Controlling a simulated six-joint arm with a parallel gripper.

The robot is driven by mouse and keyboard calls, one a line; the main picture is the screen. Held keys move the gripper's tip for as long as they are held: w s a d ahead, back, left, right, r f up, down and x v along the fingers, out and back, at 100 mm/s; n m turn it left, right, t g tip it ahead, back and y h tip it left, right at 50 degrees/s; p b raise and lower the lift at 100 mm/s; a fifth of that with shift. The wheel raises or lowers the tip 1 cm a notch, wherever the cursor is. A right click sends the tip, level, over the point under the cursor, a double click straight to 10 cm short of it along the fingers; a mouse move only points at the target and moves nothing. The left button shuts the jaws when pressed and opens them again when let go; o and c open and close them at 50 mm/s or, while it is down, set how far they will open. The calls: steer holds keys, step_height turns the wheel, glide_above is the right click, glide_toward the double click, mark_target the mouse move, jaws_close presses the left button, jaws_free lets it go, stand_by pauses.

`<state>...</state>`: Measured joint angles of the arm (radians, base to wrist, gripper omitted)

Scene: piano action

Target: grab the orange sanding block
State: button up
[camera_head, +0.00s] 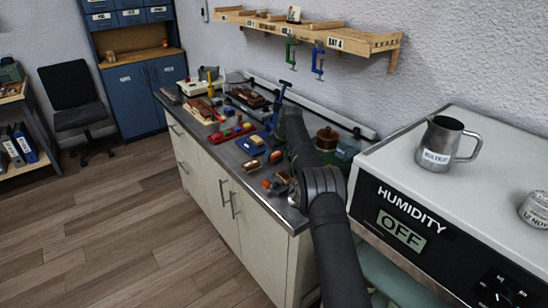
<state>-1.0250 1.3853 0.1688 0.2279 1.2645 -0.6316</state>
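Several small orange or red pieces lie on the workbench. A small orange block (257,140) is on the blue tray (245,147) near the middle of the bench. Another orange-red piece (267,184) lies near the front edge, left of my arm. They are too small to tell which is the sanding block. My dark arm reaches up from the bottom over the bench's right end.
The workbench (225,188) is crowded with tools, a red tray (231,133) and a brown pot (327,138). A blue clamp (318,60) and a green clamp (290,52) hang from the wall shelf (345,40). A metal jug (440,143) stands on the humidity cabinet (400,222) at right.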

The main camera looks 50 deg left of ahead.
mark_target(275, 154)
steer(key=shift+c, duration=1.1)
steer(key=shift+r, duration=0.15)
step_height(275, 154, up, 3)
steer(key=shift+r, duration=0.2)
steer(key=s, duration=3.2)
